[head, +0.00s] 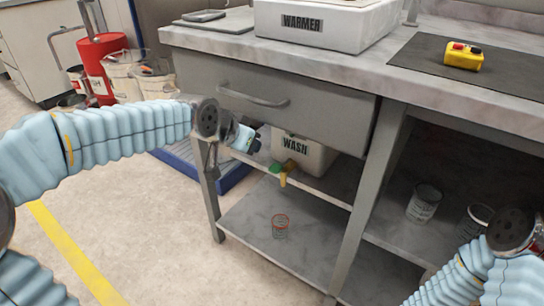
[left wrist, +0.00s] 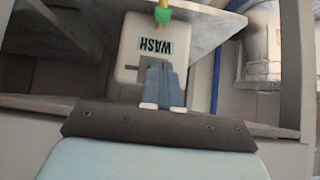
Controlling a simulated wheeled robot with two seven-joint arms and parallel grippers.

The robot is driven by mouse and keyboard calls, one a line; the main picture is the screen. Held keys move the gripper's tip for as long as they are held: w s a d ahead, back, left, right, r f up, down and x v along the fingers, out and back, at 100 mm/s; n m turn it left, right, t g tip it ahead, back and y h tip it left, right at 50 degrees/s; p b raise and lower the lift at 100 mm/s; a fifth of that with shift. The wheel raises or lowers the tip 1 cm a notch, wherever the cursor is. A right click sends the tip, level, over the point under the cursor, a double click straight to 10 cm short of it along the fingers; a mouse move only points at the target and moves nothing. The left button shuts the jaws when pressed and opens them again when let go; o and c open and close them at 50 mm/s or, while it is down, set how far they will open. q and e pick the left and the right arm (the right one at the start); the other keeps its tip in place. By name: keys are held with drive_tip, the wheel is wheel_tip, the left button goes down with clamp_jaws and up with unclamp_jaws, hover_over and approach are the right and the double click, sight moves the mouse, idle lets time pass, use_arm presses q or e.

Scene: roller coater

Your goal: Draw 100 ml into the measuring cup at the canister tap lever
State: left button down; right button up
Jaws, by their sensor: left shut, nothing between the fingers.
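The white canister marked WASH (head: 312,158) sits on the upper shelf under the counter; it also shows in the left wrist view (left wrist: 129,68). Its tap has a green body (head: 275,168) and a yellow lever (head: 286,172), at the front near the shelf edge. The green part shows at the top of the left wrist view (left wrist: 163,15). A small clear cup with a red rim (head: 280,227) stands upright on the lower shelf, roughly below the tap. My left gripper (head: 257,147) is shut and empty, left of and above the tap. My right gripper's fingers are hidden.
A drawer with a handle (head: 252,97) is above the canister. Table legs flank the shelves. A WARMER box (head: 320,22) and yellow control box (head: 463,57) are on the counter. Buckets (head: 124,75) stand left.

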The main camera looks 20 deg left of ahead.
use_arm(q)
drive_tip(key=shift+f, duration=0.1)
drive_tip(key=b, duration=0.2)
hover_over(275, 167)
drive_tip(key=s, duration=0.3)
wheel_tip(275, 167, down, 8)
drive_tip(key=shift+a+f+b, duration=0.15)
drive_tip(key=shift+a+f, duration=0.1)
drive_tip(key=shift+f, duration=0.25)
drive_tip(key=shift+a+f+b, duration=0.15)
drive_tip(key=shift+a+f, duration=0.05)
drive_tip(key=shift+f, duration=0.8)
